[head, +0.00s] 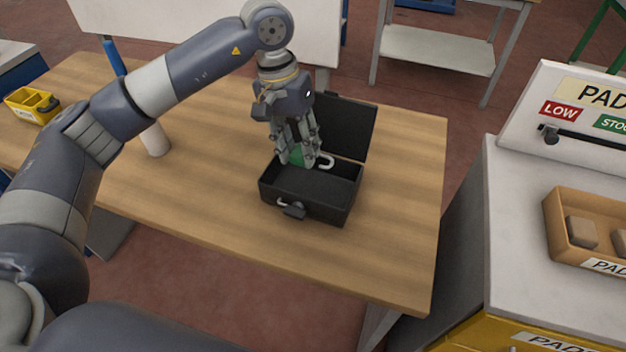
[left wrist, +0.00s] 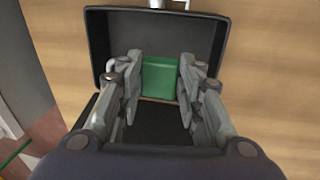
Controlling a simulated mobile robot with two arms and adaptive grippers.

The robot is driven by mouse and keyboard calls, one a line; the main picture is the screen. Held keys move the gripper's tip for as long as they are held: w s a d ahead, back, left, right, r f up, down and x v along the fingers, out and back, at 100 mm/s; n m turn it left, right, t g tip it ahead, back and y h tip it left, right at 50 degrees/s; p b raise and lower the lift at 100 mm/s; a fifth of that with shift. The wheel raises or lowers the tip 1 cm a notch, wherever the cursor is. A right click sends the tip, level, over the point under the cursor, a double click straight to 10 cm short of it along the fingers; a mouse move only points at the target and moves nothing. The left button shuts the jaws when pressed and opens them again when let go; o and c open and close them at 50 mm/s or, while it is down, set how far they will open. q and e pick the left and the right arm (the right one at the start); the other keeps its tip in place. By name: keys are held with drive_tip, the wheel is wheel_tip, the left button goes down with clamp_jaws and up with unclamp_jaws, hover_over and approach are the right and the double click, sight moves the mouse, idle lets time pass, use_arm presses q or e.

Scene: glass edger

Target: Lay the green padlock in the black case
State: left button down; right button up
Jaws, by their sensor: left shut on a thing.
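The green padlock (head: 297,155) is between the fingers of my left gripper (head: 298,160), with its pale shackle sticking out to the right. It also shows as a green block in the left wrist view (left wrist: 160,78). My left gripper (left wrist: 158,95) is shut on it. The black case (head: 338,212) stands open on the table, lid (head: 345,128) raised at the back. The gripper and padlock are over the rear left part of the case; I cannot tell whether the padlock touches the case floor. My right gripper is not in view.
The wooden table (head: 400,220) is clear around the case. A white cylinder (head: 155,140) stands at left, and a yellow bin (head: 32,105) at the far left. A white cabinet (head: 520,220) with an orange tray (head: 560,250) stands at right, past a gap.

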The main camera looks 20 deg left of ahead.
sight(294, 154)
use_arm(q)
drive_tip(key=f, duration=0.2)
drive_tip(key=f+p, duration=0.1)
drive_tip(key=f, duration=0.1)
drive_tip(key=shift+s+a+f, duration=0.15)
drive_tip(key=shift+s, duration=0.05)
drive_tip(key=shift+f, duration=0.65)
wheel_tip(294, 154, down, 3)
drive_tip(key=shift+p, duration=0.65)
drive_tip(key=shift+f, duration=0.1)
drive_tip(key=shift+f+b, duration=0.15)
drive_tip(key=shift+b, duration=0.2)
drive_tip(key=c, duration=1.1)
unclamp_jaws()
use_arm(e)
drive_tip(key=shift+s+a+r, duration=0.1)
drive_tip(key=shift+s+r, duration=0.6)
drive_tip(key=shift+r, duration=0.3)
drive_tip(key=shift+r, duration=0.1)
